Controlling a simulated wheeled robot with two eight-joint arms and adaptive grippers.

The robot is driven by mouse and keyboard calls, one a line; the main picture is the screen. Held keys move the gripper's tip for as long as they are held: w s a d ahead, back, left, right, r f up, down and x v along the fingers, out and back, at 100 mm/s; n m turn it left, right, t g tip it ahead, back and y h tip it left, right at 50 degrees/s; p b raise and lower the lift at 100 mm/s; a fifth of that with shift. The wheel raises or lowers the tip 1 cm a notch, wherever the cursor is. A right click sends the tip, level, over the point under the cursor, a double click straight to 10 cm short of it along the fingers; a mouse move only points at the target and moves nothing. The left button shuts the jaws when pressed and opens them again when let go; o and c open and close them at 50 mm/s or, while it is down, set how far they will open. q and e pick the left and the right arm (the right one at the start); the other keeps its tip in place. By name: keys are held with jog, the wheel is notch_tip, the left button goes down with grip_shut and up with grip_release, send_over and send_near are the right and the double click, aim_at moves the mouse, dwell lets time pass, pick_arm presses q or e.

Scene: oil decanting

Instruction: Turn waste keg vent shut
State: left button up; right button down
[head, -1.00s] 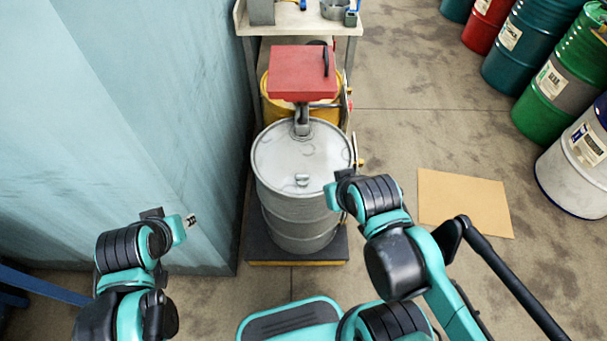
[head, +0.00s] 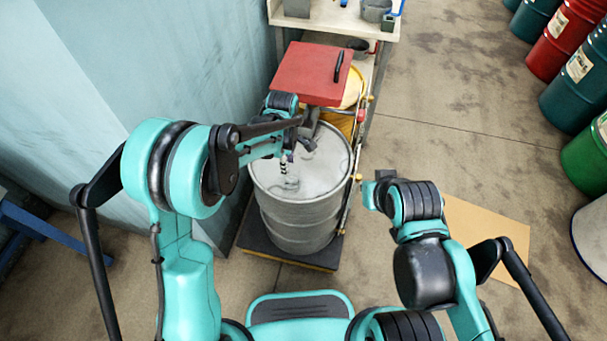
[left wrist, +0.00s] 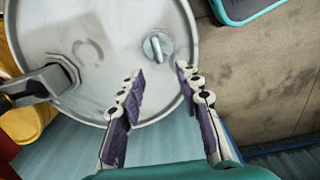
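The waste keg (head: 300,215) is a grey steel drum standing upright on a dark pallet. Its vent is a small silver knob (left wrist: 157,45) on the lid, seen whole in the left wrist view; in the head view the vent (head: 291,184) lies just below my left fingertips. My left gripper (head: 287,167) reaches over the lid from the left. In the left wrist view the left gripper (left wrist: 158,74) is open and empty, its fingertips apart with the knob just beyond the gap. My right gripper (head: 374,192) hangs right of the keg; its fingers cannot be made out.
A red lidded box (head: 310,72) stands behind, over a yellow drum. A blue wall (head: 100,60) closes the left side. Cardboard (head: 490,230) lies on open floor at right.

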aim_at(291, 179)
pick_arm(q)
jog(key=shift+w+d+f, duration=0.1)
jog(key=shift+d+f, duration=0.3)
jog(key=shift+f, duration=0.15)
jog(key=shift+d+f, duration=0.1)
jog(key=shift+f, duration=0.3)
notch_tip(291, 179, down, 7)
jog(key=b, duration=0.3)
jog(key=shift+c, duration=0.2)
grip_shut()
